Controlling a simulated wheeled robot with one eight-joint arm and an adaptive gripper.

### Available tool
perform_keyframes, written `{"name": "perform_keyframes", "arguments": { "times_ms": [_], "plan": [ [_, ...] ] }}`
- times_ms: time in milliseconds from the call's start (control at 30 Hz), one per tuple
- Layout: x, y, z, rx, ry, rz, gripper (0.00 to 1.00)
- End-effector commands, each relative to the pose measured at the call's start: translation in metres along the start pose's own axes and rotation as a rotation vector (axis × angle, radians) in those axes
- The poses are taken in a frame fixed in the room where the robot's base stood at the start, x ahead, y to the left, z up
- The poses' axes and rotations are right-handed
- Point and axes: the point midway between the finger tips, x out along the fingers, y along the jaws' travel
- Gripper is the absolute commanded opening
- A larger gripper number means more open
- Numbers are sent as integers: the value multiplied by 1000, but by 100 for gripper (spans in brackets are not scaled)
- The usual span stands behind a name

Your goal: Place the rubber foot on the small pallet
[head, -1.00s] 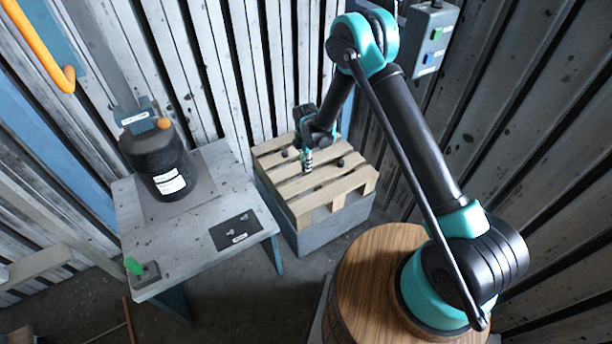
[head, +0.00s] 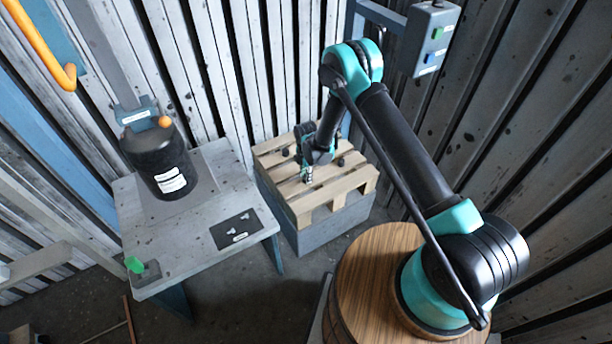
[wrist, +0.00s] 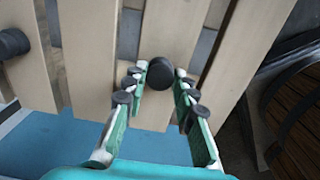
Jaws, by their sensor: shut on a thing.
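The rubber foot (wrist: 158,98), a short black cylinder, sits between the two fingertips of my gripper (wrist: 165,78) in the wrist view. My gripper is shut on it. In the head view my gripper (head: 307,176) points down at the middle of the small wooden pallet (head: 325,190), and the held foot is too small to make out. In the wrist view the pallet slats (wrist: 88,50) lie close beneath the foot; whether it touches them I cannot tell.
Other small black pieces stand on the pallet, one left of my gripper (head: 286,152) and one right (head: 341,162). The pallet rests on a grey block (head: 335,222). A grey table (head: 165,250) with a black housing (head: 158,160) is at left.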

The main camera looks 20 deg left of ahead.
Motion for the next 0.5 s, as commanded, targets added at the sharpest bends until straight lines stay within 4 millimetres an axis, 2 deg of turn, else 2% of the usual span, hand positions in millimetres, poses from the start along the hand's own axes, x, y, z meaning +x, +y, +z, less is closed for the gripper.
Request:
{"name": "perform_keyframes", "arguments": {
  "times_ms": [67,100,267,500],
  "plan": [
    [2,0,0,0,0,0,7],
    [3,0,0,0,0,0,28],
    [2,0,0,0,0,0,48],
    [2,0,0,0,0,0,48]
  ]
}}
